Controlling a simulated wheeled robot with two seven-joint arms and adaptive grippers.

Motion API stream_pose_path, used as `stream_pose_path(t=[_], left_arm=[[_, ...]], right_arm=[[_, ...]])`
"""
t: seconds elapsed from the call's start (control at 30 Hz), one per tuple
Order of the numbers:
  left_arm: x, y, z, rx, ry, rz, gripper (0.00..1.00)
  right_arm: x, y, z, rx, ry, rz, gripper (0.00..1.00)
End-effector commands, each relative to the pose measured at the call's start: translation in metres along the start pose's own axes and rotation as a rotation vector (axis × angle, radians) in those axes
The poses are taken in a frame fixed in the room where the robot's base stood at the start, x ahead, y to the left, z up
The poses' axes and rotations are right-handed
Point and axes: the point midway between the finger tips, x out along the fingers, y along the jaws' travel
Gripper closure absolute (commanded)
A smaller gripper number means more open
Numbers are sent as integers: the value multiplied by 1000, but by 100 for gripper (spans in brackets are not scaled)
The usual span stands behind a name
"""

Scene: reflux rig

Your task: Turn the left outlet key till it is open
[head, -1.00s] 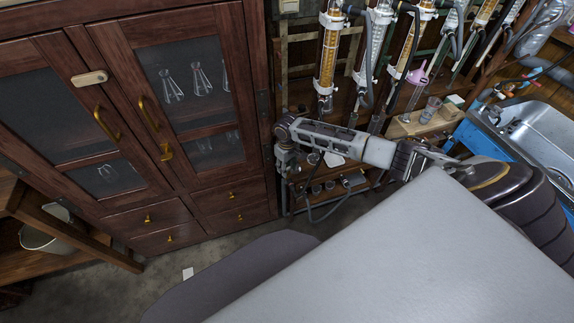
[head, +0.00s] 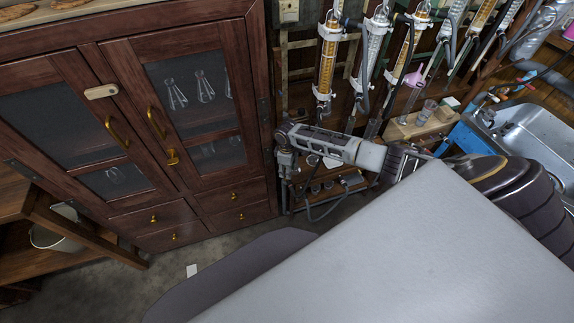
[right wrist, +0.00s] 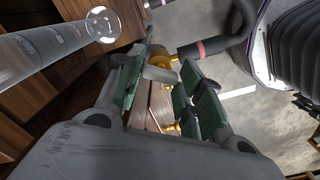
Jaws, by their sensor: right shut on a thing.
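The left outlet key is a pale grey lever (right wrist: 160,75) on a brass outlet (right wrist: 166,57) in the right wrist view. My right gripper (right wrist: 166,78) has its green-padded fingers on either side of the lever and is shut on it. A black hose with a pink band (right wrist: 198,49) runs off the brass outlet. In the head view my right gripper (head: 285,170) points down at the left end of the rig, beside the cabinet. The key is too small to make out there. My left gripper is out of view.
A wooden cabinet (head: 190,180) with glass doors stands close left of my right gripper. Glass columns (head: 327,62) hang on the rig above it. A clear glass tube (right wrist: 45,48) is close to the left finger. A sink (head: 530,135) is at the right.

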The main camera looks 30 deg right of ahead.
Motion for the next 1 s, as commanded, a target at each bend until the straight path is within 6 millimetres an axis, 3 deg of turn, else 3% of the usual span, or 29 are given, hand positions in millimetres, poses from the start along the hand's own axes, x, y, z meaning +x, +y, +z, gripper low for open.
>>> stream_pose_path(t=[0.6, 1.0], left_arm=[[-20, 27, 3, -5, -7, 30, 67], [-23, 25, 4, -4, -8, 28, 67]], right_arm=[[-2, 0, -1, -443, 2, 1, 86], [-1, 0, -2, -641, 3, 1, 86]])
